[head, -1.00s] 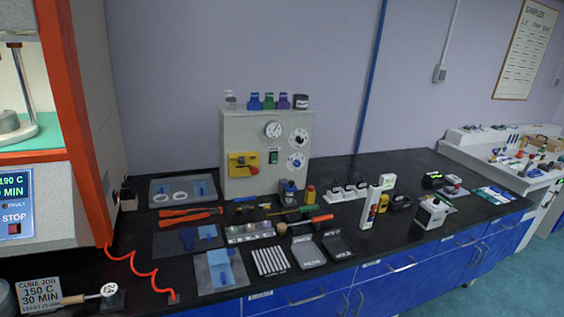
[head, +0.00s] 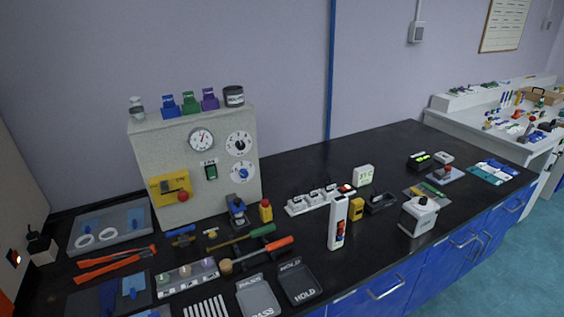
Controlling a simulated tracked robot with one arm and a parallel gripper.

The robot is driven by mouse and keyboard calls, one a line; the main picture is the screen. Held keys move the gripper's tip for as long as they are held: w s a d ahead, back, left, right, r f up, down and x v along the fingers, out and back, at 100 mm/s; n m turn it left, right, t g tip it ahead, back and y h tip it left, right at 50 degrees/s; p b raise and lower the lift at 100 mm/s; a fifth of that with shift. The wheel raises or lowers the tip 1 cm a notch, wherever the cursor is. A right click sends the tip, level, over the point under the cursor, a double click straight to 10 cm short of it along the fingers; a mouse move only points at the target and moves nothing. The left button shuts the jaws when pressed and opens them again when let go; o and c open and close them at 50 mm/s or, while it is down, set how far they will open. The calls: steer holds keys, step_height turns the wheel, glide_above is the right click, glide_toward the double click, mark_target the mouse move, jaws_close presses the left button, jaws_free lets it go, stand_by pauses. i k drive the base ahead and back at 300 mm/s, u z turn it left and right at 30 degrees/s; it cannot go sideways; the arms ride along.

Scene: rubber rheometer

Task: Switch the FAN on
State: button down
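A grey control box (head: 170,140) stands at the back of the black bench against the wall, at left centre. The switch's position is also unclear. My gripper is not in view.
Bottles and a jar (head: 233,96) stand on the box.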

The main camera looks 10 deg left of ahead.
mark_target(212, 173)
steer(key=i, duration=1.2)
steer(key=u, duration=0.8)
steer(key=i, duration=0.4)
steer(key=u, duration=0.25)
steer(key=k, duration=0.9)
steer(key=u, duration=0.15)
steer(key=i, duration=0.9)
steer(key=z, duration=0.05)
